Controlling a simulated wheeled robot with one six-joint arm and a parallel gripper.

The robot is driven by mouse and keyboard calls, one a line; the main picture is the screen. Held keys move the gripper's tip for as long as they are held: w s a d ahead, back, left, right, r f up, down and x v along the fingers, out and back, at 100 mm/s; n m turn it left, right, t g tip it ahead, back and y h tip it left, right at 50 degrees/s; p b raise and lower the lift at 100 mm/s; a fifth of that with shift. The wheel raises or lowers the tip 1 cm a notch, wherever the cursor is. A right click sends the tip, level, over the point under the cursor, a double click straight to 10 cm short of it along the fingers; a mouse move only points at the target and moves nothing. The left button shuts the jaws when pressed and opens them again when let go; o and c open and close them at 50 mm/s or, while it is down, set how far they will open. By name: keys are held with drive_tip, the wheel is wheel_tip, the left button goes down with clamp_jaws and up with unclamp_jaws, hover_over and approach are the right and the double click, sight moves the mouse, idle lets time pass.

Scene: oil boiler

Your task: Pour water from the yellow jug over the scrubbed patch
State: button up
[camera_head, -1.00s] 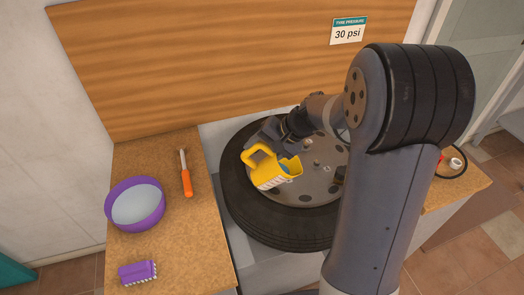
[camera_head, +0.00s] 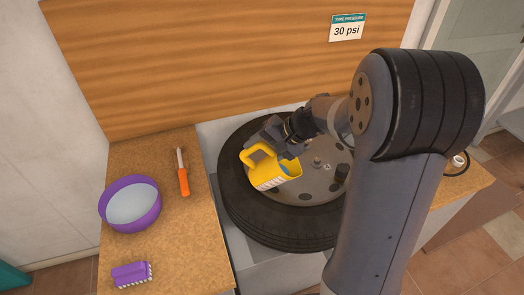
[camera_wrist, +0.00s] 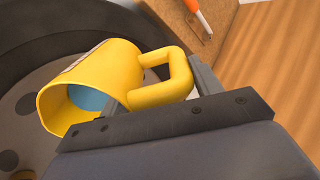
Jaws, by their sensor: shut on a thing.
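The yellow jug (camera_head: 270,173) is held tilted over the tyre's metal wheel (camera_head: 305,197) in the head view. My gripper (camera_head: 268,149) is shut on the jug's handle. In the wrist view the jug (camera_wrist: 105,75) lies tipped with its mouth toward the lower left, and blue water shows inside. My gripper (camera_wrist: 150,98) grips the handle there. I see no stream of water leaving the jug. A scrubbed patch cannot be made out; the jug and arm cover part of the wheel.
A purple bowl (camera_head: 131,204), a purple brush (camera_head: 132,273) and an orange-handled screwdriver (camera_head: 183,177) lie on the left worktop (camera_head: 190,240). The black tyre (camera_head: 245,215) surrounds the wheel. A wooden board (camera_head: 220,65) stands behind. A small white item (camera_head: 458,161) is at the right.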

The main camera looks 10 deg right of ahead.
drive_tip(key=shift+s+d+r+t+y+b, duration=0.2)
drive_tip(key=shift+d+r+y+b, duration=0.3)
drive_tip(key=shift+b, duration=0.65)
drive_tip(key=shift+s+d+r+t+y+b, duration=0.1)
drive_tip(key=shift+d+r+t+y+b, duration=0.15)
drive_tip(key=shift+r+y+b, duration=0.6)
idle(1.2)
drive_tip(key=shift+s+d+r+t+y+b, duration=0.25)
drive_tip(key=shift+d+y+b, duration=0.2)
drive_tip(key=shift+b, duration=0.6)
drive_tip(key=shift+s+d+r+t+y+b, duration=0.15)
drive_tip(key=shift+d+y+b, duration=0.3)
drive_tip(key=shift+b, duration=0.6)
idle(0.8)
idle(0.8)
